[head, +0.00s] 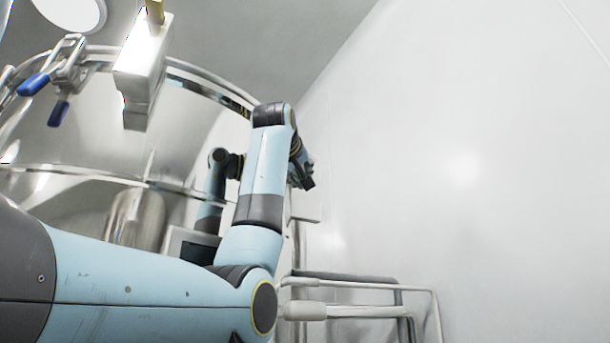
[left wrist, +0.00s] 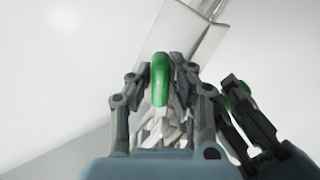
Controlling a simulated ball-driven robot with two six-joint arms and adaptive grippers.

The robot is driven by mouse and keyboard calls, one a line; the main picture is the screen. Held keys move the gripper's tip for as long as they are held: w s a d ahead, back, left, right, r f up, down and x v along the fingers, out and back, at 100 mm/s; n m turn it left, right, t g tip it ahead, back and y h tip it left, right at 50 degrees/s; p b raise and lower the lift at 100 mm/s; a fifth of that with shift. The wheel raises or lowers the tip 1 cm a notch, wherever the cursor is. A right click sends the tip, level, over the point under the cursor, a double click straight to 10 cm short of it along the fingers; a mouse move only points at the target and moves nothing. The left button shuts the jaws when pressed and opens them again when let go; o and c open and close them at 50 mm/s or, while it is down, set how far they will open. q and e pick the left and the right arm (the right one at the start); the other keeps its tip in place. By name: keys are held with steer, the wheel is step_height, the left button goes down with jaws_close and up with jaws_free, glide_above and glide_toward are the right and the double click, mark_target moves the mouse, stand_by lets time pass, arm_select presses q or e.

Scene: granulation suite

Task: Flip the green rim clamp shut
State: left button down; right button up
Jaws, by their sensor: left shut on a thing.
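The green rim clamp's handle (left wrist: 161,79) shows in the left wrist view as a rounded green lever, upright between the fingers of my left gripper (left wrist: 160,95). The gripper is shut on it. Pale metal parts of the clamp show below the handle, partly hidden by the fingers. In the head view my left gripper (head: 302,176) is at the far side of the vessel rim, mostly hidden behind my wrist, and the green clamp cannot be seen there. My right gripper is in neither view.
A curved steel vessel rim (head: 205,83) runs across the head view. A blue-handled clamp (head: 62,80) sits on it at the left. A white box on a rod (head: 143,65) hangs in front. A tubular rail (head: 350,284) stands at lower right. The right wall is bare.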

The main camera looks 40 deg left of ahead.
arm_select(q)
steer(key=shift+a+f+m, duration=0.15)
steer(key=shift+f+m, duration=0.15)
steer(key=shift+m, duration=0.1)
steer(key=c, duration=1.4)
jaws_free()
steer(key=shift+o, duration=0.8)
steer(key=shift+r, duration=0.1)
steer(key=shift+s, duration=0.1)
steer(key=shift+s, duration=0.3)
steer(key=v, duration=1.1)
steer(key=shift+d, duration=0.2)
steer(key=shift+s, duration=0.1)
